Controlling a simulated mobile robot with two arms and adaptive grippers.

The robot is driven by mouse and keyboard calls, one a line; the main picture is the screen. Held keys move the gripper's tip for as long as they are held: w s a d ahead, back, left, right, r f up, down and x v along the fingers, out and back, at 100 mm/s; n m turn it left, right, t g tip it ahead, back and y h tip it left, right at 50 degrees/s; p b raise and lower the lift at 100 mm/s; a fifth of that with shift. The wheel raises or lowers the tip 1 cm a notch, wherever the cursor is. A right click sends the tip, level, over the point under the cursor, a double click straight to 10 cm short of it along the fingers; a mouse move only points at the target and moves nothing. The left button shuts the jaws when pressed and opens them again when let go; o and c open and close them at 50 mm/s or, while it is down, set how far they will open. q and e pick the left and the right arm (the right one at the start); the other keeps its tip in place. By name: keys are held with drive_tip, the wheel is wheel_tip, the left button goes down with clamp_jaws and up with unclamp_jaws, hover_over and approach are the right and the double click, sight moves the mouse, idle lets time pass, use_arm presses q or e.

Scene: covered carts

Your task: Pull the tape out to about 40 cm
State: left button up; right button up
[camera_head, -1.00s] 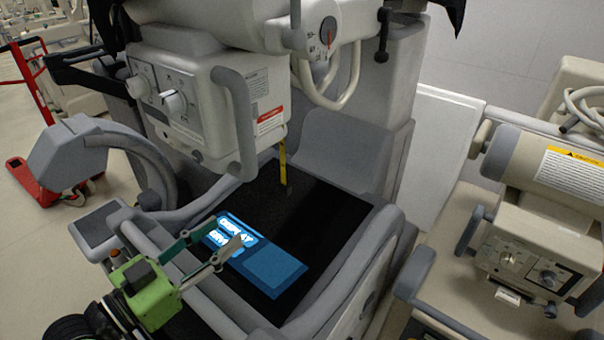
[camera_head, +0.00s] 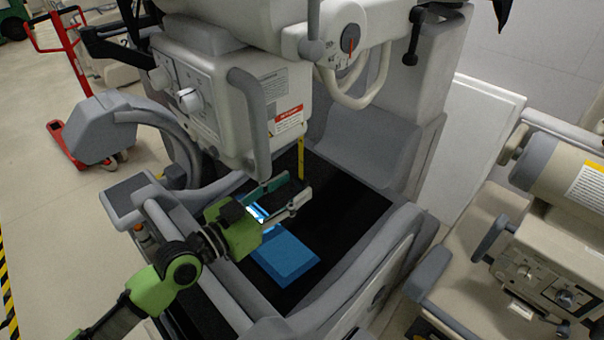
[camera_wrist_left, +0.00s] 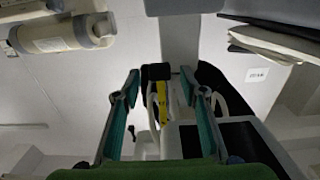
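The yellow tape (camera_head: 301,157) hangs as a short, narrow strip from the underside of the white machine head (camera_head: 205,100). My left gripper (camera_head: 297,184) is open and empty, its two fingers pointing at the tape. In the head view the fingertips are just below and left of the strip's lower end. In the left wrist view the tape (camera_wrist_left: 153,110) shows between the open fingers (camera_wrist_left: 160,73), closer to the middle than to either finger. I cannot tell how much gap in depth is left. My right gripper is not in view.
A dark cart top with a blue lit panel (camera_head: 286,257) lies below my gripper. A grey handle (camera_head: 250,120) stands just left of the tape. A grey rail (camera_head: 205,265) edges the cart. A second beige machine (camera_head: 530,265) stands to the right.

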sight(298, 184)
use_arm(q)
drive_tip(key=shift+p+x, duration=0.3)
drive_tip(key=shift+x, duration=0.85)
drive_tip(key=shift+w+d, duration=0.5)
drive_tip(key=shift+s, duration=0.1)
clamp_jaws()
wheel_tip(298, 184, down, 5)
drive_tip(key=b, duration=0.4)
drive_tip(key=shift+f+b, duration=0.1)
drive_tip(key=shift+b, duration=0.25)
unclamp_jaws()
